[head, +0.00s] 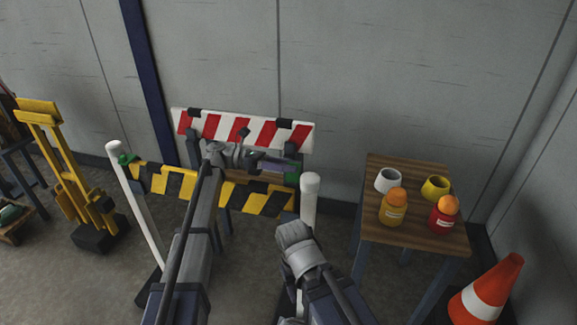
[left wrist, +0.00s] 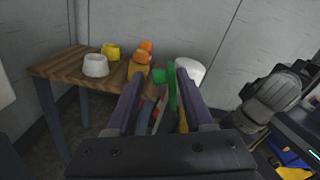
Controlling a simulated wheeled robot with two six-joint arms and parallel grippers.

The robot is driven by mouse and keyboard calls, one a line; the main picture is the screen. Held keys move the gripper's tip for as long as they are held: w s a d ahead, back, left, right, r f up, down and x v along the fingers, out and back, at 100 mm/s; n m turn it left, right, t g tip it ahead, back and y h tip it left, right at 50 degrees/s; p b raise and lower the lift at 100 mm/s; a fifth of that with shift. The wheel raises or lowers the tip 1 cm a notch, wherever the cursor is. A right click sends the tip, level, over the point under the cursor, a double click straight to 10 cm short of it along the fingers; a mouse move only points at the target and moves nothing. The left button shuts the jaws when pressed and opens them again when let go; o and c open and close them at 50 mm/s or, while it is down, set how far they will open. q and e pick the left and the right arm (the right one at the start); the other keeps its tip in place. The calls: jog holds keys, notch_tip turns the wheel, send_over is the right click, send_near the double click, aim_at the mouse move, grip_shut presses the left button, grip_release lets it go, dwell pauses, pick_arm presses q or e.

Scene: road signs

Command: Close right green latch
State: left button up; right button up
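The right green latch (head: 291,178) sits at the top of the right white post (head: 309,205), at the end of the yellow-and-black board (head: 258,197). My left gripper (head: 284,164) reaches across from the left, just above and beside this latch. In the left wrist view, its two fingers (left wrist: 160,76) are spread, with the green latch (left wrist: 172,88) between them, nearer the right finger. I cannot tell if they touch. The white post top (left wrist: 188,69) is just beyond. The left green latch (head: 125,158) is on the left post. My right arm shows low in front, but its fingers do not.
A red-and-white striped barrier (head: 225,128) stands behind the boards. Right of the post, a wooden table (head: 410,165) holds cups and bottles with orange tops. An orange cone (head: 487,290) stands at the lower right. A yellow stand (head: 66,165) is at the left.

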pick_arm(q)
jog(key=shift+w, duration=0.1)
grip_shut()
jog(key=shift+a+r+m, duration=0.1)
jog(key=shift+r+m, duration=0.15)
jog(key=shift+m, duration=0.45)
dwell(0.4)
jog(key=shift+s+r+m+p, duration=0.15)
jog(key=shift+s+m+p, duration=0.25)
jog(key=shift+m, duration=0.3)
jog(key=shift+s+a+r+m, duration=0.15)
jog(key=shift+s+m, duration=0.1)
jog(key=shift+m, duration=0.45)
jog(key=shift+s+a+r+m, duration=0.1)
jog(key=shift+s+m, duration=0.1)
jog(key=shift+m, duration=0.4)
jog(key=shift+s+a+m, duration=0.1)
jog(key=shift+s+m, duration=0.1)
jog(key=shift+m, duration=0.4)
dwell(0.4)
dwell(0.4)
jog(key=shift+o, duration=0.2)
grip_release()
jog(key=shift+s, duration=0.1)
